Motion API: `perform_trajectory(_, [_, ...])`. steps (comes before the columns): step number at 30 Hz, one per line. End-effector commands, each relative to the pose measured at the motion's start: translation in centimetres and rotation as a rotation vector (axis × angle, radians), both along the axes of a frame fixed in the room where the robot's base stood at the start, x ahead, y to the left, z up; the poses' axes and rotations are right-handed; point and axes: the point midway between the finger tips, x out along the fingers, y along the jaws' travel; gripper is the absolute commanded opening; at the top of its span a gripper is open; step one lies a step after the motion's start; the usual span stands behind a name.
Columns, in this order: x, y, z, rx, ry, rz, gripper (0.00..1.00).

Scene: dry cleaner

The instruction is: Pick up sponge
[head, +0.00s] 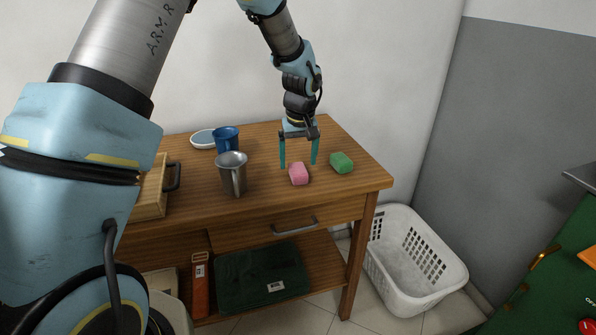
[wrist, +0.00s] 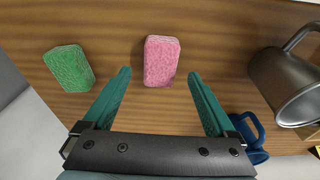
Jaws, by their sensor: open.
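A pink sponge (head: 298,174) lies on the wooden table (head: 273,198), near its front edge. It also shows in the wrist view (wrist: 161,61), centred a little beyond the space between the fingertips. A green sponge (head: 342,162) lies to its right in the head view; in the wrist view the green sponge (wrist: 69,68) is left of the left finger. My gripper (head: 299,166) points down above the table, open and empty. In the wrist view its two teal fingers (wrist: 159,73) are spread wider than the pink sponge, with nothing between them touching.
A metal mug (head: 232,174), a blue mug (head: 226,140) and a pale dish (head: 203,139) stand left of my gripper. A wooden tray (head: 152,190) is farther left. A white laundry basket (head: 412,260) stands on the floor at right.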

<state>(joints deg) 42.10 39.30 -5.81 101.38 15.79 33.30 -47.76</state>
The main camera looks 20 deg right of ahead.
Motion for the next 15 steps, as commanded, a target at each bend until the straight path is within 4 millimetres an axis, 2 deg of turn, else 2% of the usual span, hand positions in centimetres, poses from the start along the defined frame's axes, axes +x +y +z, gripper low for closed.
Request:
perform_trajectory(6, [0.0,0.0,-2.8,0.003,0.004,-0.001,0.91])
perform_trajectory(15, [0.1,0.0,-3.6,0.000,0.001,0.000,0.91])
